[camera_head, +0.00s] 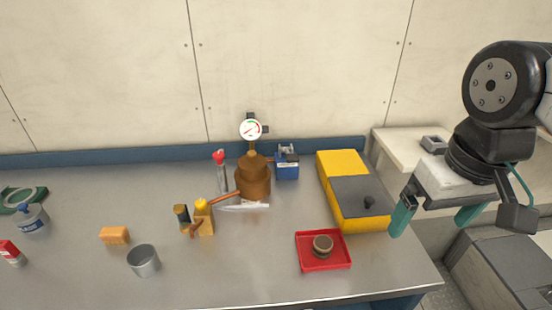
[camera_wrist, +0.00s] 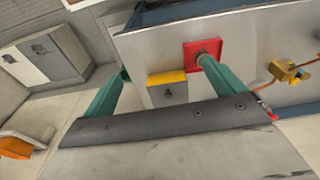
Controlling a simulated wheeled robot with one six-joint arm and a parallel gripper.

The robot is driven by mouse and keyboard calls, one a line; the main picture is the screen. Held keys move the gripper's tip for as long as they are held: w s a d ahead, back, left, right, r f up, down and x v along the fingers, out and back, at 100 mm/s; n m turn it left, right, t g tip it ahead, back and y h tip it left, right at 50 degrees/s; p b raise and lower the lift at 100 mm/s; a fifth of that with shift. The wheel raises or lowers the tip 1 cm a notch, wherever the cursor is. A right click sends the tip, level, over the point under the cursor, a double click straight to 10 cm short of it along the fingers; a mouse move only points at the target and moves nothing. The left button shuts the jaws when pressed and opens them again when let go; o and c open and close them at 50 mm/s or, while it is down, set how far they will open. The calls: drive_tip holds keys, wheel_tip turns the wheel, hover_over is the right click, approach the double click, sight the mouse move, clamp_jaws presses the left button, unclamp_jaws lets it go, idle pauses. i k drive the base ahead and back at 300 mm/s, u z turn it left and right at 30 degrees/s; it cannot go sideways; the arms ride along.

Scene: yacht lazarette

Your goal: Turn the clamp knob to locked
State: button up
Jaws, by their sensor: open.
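No knob carries a readable label, and I cannot tell a locked mark on any. A small black knob (camera_head: 369,203) stands on the grey lid of a yellow box (camera_head: 341,163) at the right of the bench. A round brown knob-like piece (camera_head: 323,245) sits on a red square tray (camera_head: 303,263) near the front edge. A yellow-topped brass fitting (camera_head: 203,218) with a copper lever stands left of centre. My gripper (camera_head: 433,215) is open and empty, right of the yellow box and apart from everything. The wrist view shows its teal fingers (camera_wrist: 165,68), with the red tray partly behind one finger.
A brown pot with a gauge (camera_head: 252,180) and a blue device (camera_head: 287,168) stand at the back. A metal cup (camera_head: 144,261), an orange block (camera_head: 114,236) and a red-capped bottle (camera_head: 12,252) are at the left. The bench front between cup and tray is clear.

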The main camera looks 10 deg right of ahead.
sight(219, 156)
drive_tip(key=k, duration=1.05)
drive_tip(key=u, duration=1.2)
drive_tip(key=i, duration=0.7)
drive_tip(key=z, duration=0.6)
drive_tip(key=i, duration=0.6)
drive_tip(key=z, duration=0.65)
